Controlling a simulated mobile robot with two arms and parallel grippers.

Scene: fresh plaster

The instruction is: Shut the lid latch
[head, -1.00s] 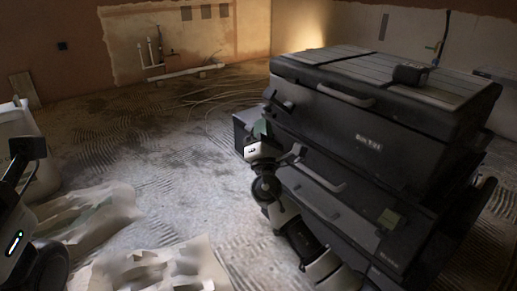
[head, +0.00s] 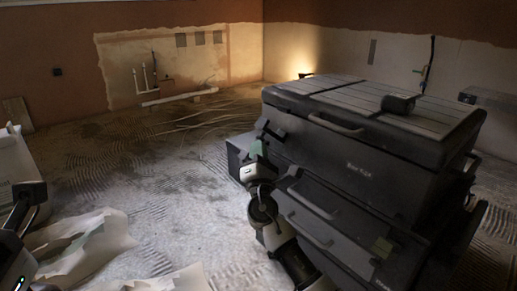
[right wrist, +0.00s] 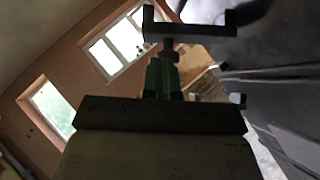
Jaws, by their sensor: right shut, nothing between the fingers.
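The large dark toolbox (head: 355,165) stands on the floor at right, its grey-topped lid (head: 345,95) down. A small dark latch (head: 270,132) juts out at the left end of its front, just under the lid; it looks swung out. In the right wrist view a dark bracket-like piece (right wrist: 195,31) that seems to be this latch crosses above the fingertips. My right gripper (head: 257,149), with green fingers, is shut and empty just below the latch; I cannot tell if they touch. My left arm shows at the left edge, but its fingers do not.
A lower dark case with a handle (head: 312,203) sits under the toolbox and sticks out forward. A white container (head: 15,165) and crumpled pale sheets (head: 85,245) are at left. Thin pipes or cables (head: 200,115) lie on the floor behind. The middle floor is open.

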